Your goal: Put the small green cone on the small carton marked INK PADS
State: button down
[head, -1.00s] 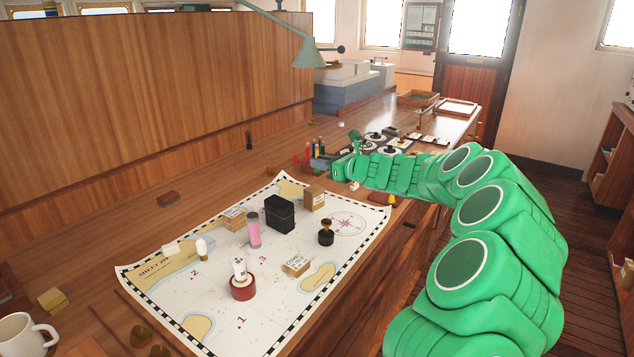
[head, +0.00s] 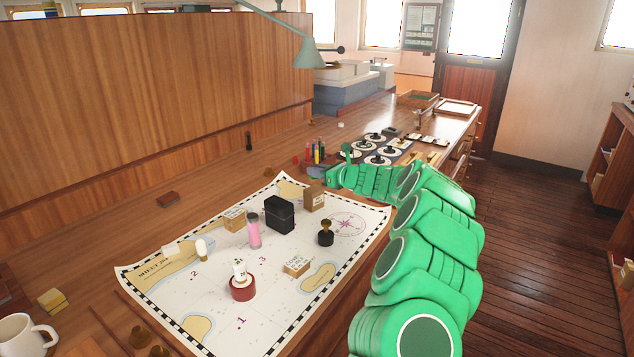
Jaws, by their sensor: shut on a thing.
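My gripper (head: 318,172) is at the far end of my green arm, low over the counter beyond the chart's top right corner. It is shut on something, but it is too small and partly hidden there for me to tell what. I cannot pick out the small green cone. Small brown cartons stand on the chart: one at the back left (head: 235,219), one beside the black box (head: 314,200), and one at the front right with dark lettering (head: 296,267). I cannot read INK PADS on any of them.
The chart (head: 205,285) also holds a black box (head: 279,215), a pink cylinder (head: 253,232), a dark stamp (head: 325,234) and a red-based white piece (head: 241,285). Coloured upright pieces (head: 316,152) stand behind my gripper. A mug (head: 22,337) is at the front left.

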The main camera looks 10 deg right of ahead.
aim_at(318, 190)
jog(key=shift+w+f, duration=0.55)
jog(key=shift+w+f, duration=0.2)
jog(key=shift+f, duration=1.55)
jog(key=shift+f, duration=0.1)
jog(key=c, duration=1)
grip_release()
jog(key=shift+c, duration=0.2)
jog(key=shift+s+d, duration=0.15)
jog(key=v, duration=1.1)
jog(key=shift+s+d, duration=0.15)
jog(key=shift+s, duration=0.15)
